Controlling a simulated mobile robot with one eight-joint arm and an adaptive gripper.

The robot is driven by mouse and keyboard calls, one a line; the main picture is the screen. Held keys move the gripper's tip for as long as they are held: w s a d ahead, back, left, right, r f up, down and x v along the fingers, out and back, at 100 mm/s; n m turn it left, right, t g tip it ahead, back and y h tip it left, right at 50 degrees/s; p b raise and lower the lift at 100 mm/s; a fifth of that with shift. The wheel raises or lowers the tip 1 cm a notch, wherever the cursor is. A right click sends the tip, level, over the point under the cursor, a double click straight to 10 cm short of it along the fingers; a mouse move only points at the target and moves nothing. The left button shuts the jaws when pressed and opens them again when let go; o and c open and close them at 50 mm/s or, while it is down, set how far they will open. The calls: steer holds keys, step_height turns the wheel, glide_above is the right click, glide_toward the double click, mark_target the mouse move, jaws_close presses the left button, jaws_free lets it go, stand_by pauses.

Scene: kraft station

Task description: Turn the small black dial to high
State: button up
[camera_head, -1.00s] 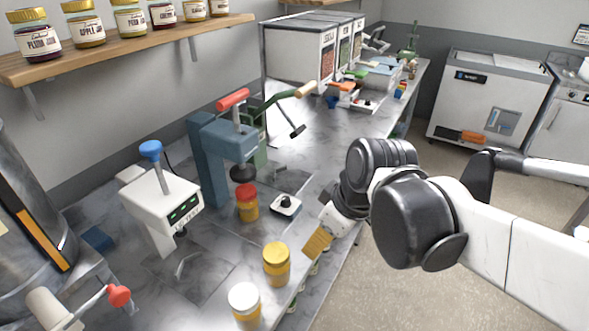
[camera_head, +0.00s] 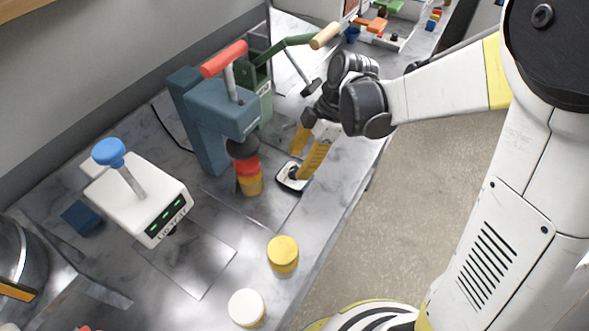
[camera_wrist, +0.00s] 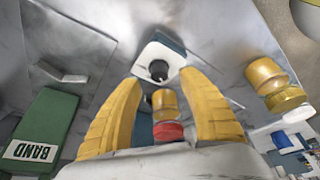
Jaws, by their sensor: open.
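The small black dial (camera_wrist: 158,70) sits on top of a small white box (camera_wrist: 150,54) with a dark top end, on the metal bench. In the head view the box (camera_head: 285,180) stands right of the red-lidded jar, partly covered by my fingers. My gripper (camera_head: 298,166) has yellow fingers, spread apart and empty, pointing down at the box. In the wrist view the dial lies in the gap ahead of my fingertips (camera_wrist: 160,79). I cannot tell whether a finger touches the box. The dial's setting is too small to read.
A red-lidded jar (camera_head: 249,176) stands under the blue press (camera_head: 222,115), close to the box. A yellow-lidded jar (camera_head: 282,254) and a white-lidded jar (camera_head: 247,308) stand near the front edge. A green lever machine (camera_head: 259,90) is behind.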

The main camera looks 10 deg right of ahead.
mark_target(295, 170)
steer(key=shift+b+x, duration=0.45)
steer(key=shift+x, duration=1.25)
steer(key=shift+c, duration=0.5)
jaws_close()
